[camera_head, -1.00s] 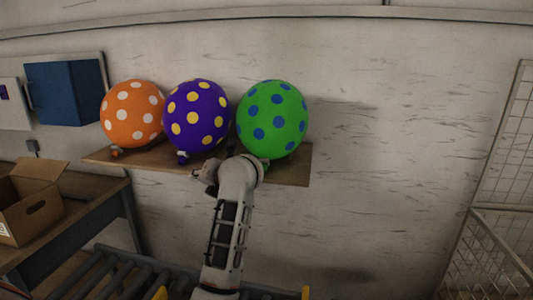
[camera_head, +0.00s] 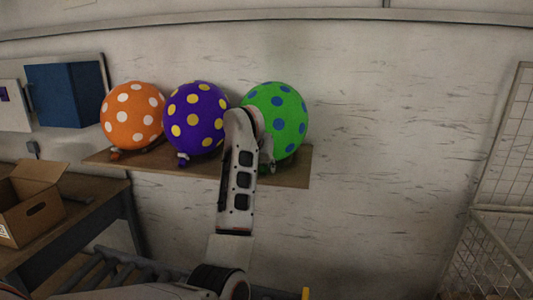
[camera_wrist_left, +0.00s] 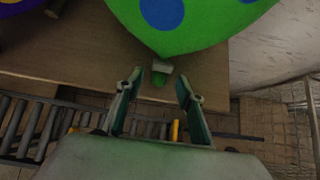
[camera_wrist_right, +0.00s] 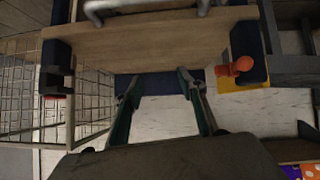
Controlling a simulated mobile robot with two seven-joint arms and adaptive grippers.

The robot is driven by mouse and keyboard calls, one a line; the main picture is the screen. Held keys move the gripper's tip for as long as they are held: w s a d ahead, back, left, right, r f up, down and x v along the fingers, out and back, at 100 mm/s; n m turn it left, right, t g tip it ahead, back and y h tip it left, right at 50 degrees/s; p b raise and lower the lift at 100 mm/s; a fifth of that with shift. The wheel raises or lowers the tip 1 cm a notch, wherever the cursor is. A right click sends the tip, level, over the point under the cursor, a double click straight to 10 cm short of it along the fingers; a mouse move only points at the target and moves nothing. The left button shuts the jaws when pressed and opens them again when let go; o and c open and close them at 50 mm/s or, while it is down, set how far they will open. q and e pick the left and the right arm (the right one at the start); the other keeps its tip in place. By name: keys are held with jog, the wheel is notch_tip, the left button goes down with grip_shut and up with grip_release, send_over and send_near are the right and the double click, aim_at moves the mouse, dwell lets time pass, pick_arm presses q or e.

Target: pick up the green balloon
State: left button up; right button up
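The green balloon (camera_head: 285,115) with blue dots rests on a wooden wall shelf, rightmost of three balloons; my left arm partly covers it in the head view. In the left wrist view, the green balloon (camera_wrist_left: 185,22) fills the top, its pale neck and green end hanging just beyond the fingers. My left gripper (camera_wrist_left: 159,82) is open, with a fingertip on either side below the neck. The fingers look apart from the neck. My right gripper (camera_wrist_right: 158,82) is open and empty in the right wrist view; it is out of the head view.
A purple balloon (camera_head: 195,118) with yellow dots sits close on the left, and an orange balloon (camera_head: 132,115) beyond it. The shelf (camera_head: 295,172) ends just right of the green balloon. A cardboard box (camera_head: 35,205) stands on the left table. Wire mesh (camera_head: 510,190) stands at right.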

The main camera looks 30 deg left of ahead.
pick_arm(q)
jog(key=shift+x, duration=1)
pick_arm(e)
jog(key=shift+s+d+f, duration=0.2)
jog(key=shift+d+f, duration=0.1)
pick_arm(q)
jog(key=c, duration=0.9)
jog(key=shift+o, duration=0.2)
notch_tip(320, 180, up, 25)
pick_arm(e)
jog(key=shift+w+a+r, duration=0.35)
jog(key=shift+a+r, duration=0.25)
jog(key=shift+r, duration=0.15)
